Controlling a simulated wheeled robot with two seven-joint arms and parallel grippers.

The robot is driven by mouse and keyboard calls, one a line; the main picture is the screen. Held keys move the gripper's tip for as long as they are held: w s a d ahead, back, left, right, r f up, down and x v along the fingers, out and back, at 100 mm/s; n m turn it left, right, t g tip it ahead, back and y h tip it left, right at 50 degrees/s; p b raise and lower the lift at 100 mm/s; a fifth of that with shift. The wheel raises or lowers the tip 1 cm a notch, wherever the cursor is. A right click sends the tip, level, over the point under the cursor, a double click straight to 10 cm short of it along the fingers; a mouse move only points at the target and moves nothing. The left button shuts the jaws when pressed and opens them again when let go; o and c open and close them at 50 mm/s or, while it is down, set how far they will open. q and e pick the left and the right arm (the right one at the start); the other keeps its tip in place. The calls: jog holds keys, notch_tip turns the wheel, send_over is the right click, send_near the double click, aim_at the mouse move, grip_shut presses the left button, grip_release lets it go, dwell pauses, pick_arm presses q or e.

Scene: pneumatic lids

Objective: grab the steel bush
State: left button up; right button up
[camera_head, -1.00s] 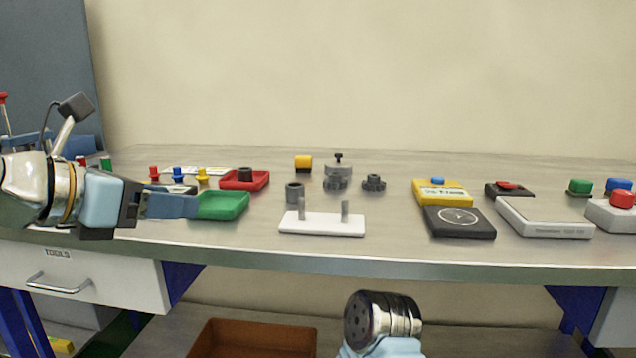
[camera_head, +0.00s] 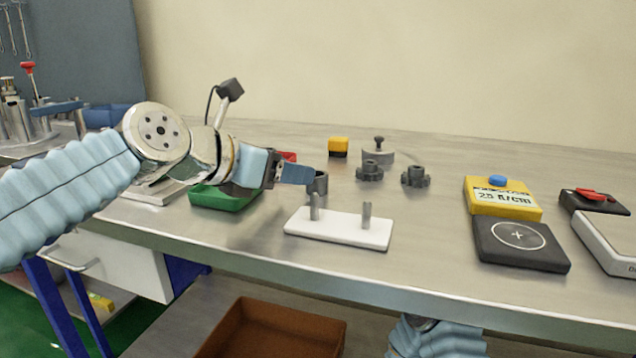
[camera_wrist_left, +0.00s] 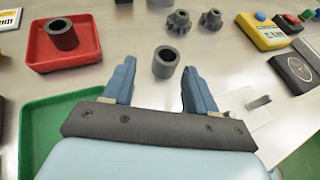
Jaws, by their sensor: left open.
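A dark grey hollow steel bush (camera_head: 320,180) stands upright on the bench behind the white two-pin base (camera_head: 338,229). In the left wrist view the bush (camera_wrist_left: 166,62) stands just ahead of my left gripper (camera_wrist_left: 158,82), nearly in line with the gap between its blue fingers. The fingers are open and nothing is between them. In the head view my left gripper (camera_head: 296,175) points right at the bush and partly covers it. A similar dark ring (camera_wrist_left: 62,34) sits in the red tray (camera_wrist_left: 38,52). My right gripper is out of view.
Two dark gear-like parts (camera_head: 369,170) (camera_head: 415,176) and a grey knobbed part (camera_head: 379,152) stand behind and right. A green tray (camera_head: 218,198) lies below my left wrist. A yellow box (camera_head: 503,198) and black scale (camera_head: 520,245) are at right.

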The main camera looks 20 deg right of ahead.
aim_at(317, 183)
pick_arm(q)
jog(key=x, duration=0.5)
jog(key=shift+s+d+f, duration=0.15)
jog(key=shift+f, duration=0.1)
jog(key=c, duration=1)
jog(key=shift+r, duration=0.15)
